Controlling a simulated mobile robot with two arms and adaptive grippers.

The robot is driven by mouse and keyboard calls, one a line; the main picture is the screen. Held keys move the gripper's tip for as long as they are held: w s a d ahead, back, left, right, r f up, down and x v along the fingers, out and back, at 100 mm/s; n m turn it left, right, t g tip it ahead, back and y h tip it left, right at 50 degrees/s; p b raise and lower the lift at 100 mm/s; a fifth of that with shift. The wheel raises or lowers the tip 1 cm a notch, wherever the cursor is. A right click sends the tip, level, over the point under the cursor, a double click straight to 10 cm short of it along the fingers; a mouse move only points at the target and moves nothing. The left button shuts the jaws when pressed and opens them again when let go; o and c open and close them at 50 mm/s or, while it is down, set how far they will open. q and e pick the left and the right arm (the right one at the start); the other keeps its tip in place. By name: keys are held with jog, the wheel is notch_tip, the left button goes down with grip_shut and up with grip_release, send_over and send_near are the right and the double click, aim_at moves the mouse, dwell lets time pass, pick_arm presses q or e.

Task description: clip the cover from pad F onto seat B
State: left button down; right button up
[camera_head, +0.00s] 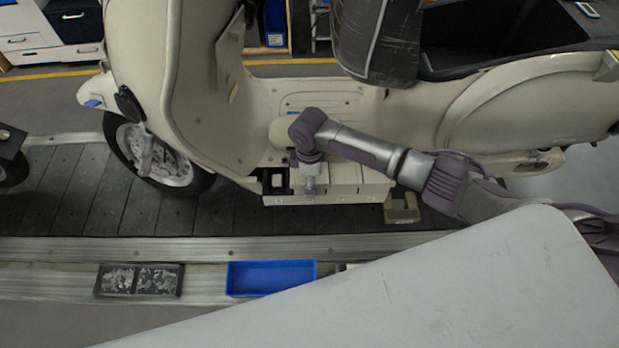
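My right arm comes in from the right, and its gripper (309,194) points down at the left part of a cream box (350,197) on the scooter's footboard. The fingers are too small to tell if they are open or shut, or if they hold a cover. Just left of the gripper is a dark opening (266,177) with a small white piece (277,181) in it. Cream block-like faces (344,174) line the box's top to the right of the gripper. No letters for pad F or seat B can be read. My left gripper is not in view.
The cream scooter (190,80) stands on the dark slat conveyor (80,205). A beige bracket (402,208) sits right of the box. A blue tray (270,278) and a dark tray of parts (139,280) lie along the front rail. A grey surface fills the lower right.

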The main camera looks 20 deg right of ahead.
jog(key=shift+w+d+r, duration=0.1)
jog(key=shift+w+r, duration=0.15)
jog(key=shift+w, duration=0.05)
jog(key=shift+r, duration=0.3)
jog(key=r, duration=1.1)
jog(key=shift+s, duration=0.2)
